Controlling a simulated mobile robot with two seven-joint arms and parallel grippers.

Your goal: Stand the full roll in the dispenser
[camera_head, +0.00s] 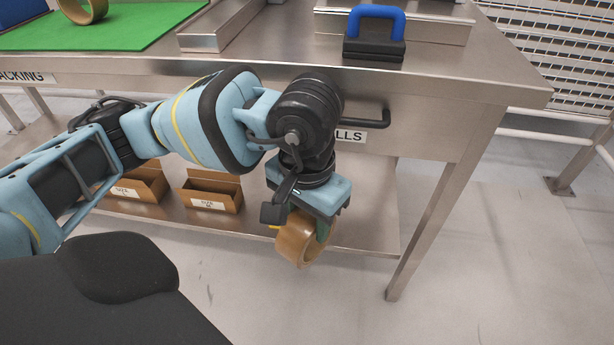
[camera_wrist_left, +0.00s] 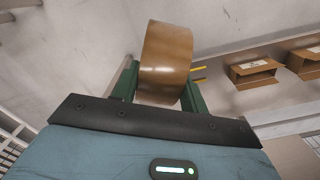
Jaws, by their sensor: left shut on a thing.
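A brown tape roll (camera_head: 299,243) is in my left gripper (camera_head: 302,226), below and in front of the steel table. In the left wrist view the brown roll (camera_wrist_left: 166,55) sits between the two green fingers, which are shut on it. Another brown roll (camera_head: 82,10) is on the green mat at the far left of the tabletop. A black block with a blue handle (camera_head: 375,48) stands on the tabletop near its front edge; I cannot tell whether it is the dispenser. My right gripper is out of view.
The steel table (camera_head: 470,82) has a drawer handle (camera_head: 372,121) and a partly hidden label ending in "LLS". Steel channels (camera_head: 215,28) lie on top. Two open cardboard boxes, one marked with a size (camera_head: 212,192), sit on the lower shelf. The floor at right is clear.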

